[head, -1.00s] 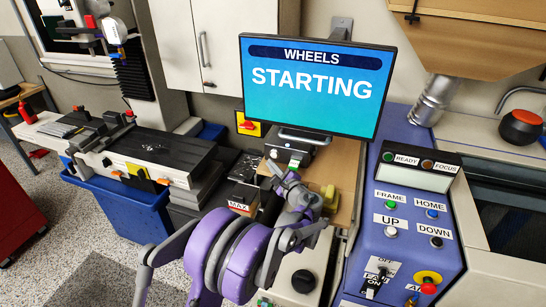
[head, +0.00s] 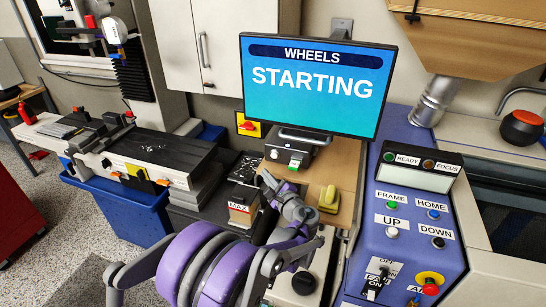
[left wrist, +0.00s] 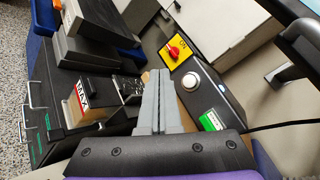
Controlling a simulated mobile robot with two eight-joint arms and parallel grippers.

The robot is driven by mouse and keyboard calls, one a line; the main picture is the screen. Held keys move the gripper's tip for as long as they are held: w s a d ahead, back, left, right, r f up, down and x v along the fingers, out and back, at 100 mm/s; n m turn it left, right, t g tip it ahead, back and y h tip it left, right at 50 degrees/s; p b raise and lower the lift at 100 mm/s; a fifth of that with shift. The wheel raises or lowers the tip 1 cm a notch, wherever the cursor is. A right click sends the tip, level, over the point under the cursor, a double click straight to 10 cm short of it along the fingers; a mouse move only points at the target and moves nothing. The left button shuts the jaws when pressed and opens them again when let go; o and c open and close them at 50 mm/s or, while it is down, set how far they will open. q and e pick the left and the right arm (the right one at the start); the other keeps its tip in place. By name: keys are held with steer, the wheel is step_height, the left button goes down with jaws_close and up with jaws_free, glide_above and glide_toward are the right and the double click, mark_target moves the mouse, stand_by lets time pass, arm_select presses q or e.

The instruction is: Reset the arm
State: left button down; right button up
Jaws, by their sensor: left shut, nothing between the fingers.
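My left arm comes in from the bottom in the head view, purple and grey. Its gripper (head: 272,188) is over the area in front of the monitor, above the bench with the wooden top. In the left wrist view the two grey fingers (left wrist: 162,105) lie together, shut, with nothing between them. A black box with a silver button and a green-lit switch (left wrist: 210,121) shows just right of the fingers, apart from them as far as I can tell. My right gripper is in neither view.
The monitor (head: 315,85) reads WHEELS STARTING. A blue control panel (head: 408,255) with buttons stands at right. A box marked MAX (head: 241,212), a yellow object (head: 328,198) and a red knob on a yellow plate (head: 248,124) are close to the gripper. A blue bin (head: 125,208) stands left.

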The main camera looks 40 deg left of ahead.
arm_select(q)
steer(key=shift+s, duration=0.1)
stand_by(0.3)
steer(key=s+d+f+n+h, duration=0.3)
steer(key=s+d+n+h, duration=0.1)
steer(key=s+d, duration=0.4)
steer(key=s+d+f+n+g+h, duration=0.1)
steer(key=s+d+f+n+h, duration=0.1)
steer(key=s+d+n+h, duration=0.3)
steer(key=s+d+f+n+g+h, duration=0.1)
steer(key=s+d+f+n+h, duration=0.2)
steer(key=s+d, duration=0.9)
steer(key=s+n+h, duration=0.1)
steer(key=h, duration=0.2)
steer(key=shift+d+f+n, duration=0.2)
steer(key=shift+f+n, duration=0.1)
steer(key=shift+f, duration=0.05)
